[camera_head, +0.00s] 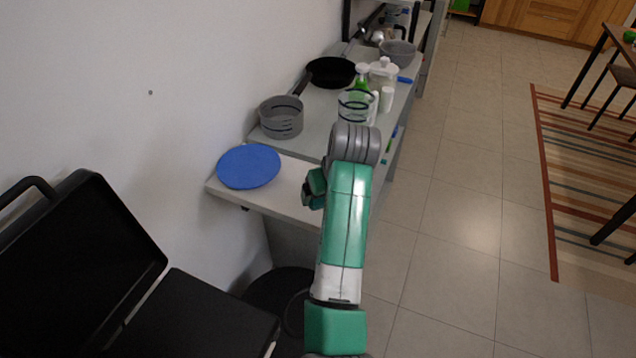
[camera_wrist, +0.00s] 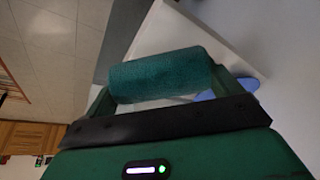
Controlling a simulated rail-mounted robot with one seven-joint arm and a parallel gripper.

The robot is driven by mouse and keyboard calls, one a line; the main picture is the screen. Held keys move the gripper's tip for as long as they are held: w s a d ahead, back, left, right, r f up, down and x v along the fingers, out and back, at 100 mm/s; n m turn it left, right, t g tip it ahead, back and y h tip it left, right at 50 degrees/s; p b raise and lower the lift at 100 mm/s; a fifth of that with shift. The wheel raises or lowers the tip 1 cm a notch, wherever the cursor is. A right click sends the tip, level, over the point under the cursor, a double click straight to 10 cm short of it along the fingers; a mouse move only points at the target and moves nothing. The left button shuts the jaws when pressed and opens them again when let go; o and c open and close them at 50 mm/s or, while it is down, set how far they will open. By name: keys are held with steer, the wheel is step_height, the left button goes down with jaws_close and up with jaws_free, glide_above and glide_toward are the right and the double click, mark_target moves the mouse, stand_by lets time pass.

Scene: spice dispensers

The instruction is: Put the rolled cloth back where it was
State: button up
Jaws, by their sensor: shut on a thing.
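The rolled cloth (camera_wrist: 160,76) is a teal, rough-textured roll in the wrist view. It lies crosswise between the two fingers of my gripper (camera_wrist: 168,90), which is shut on it. In the head view my gripper (camera_head: 313,188) shows only partly, beside my green arm, over the near end of the grey-white counter (camera_head: 292,196). I cannot make out the cloth clearly in the head view. In the wrist view a pale counter edge lies beyond the cloth, and I cannot tell whether they touch.
A blue round disc (camera_head: 248,166) lies on the counter's near left corner. A grey pot (camera_head: 281,117), a black pan (camera_head: 331,72), a clear container (camera_head: 356,106) and several bottles stand farther back. A black open case (camera_head: 82,262) is at lower left.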

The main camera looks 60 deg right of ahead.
steer(key=w+d, duration=0.5)
steer(key=shift+w+f, duration=0.25)
steer(key=shift+f, duration=1.85)
steer(key=shift+f, duration=0.2)
steer(key=o, duration=0.7)
steer(key=v, duration=1.2)
steer(key=shift+r, duration=0.2)
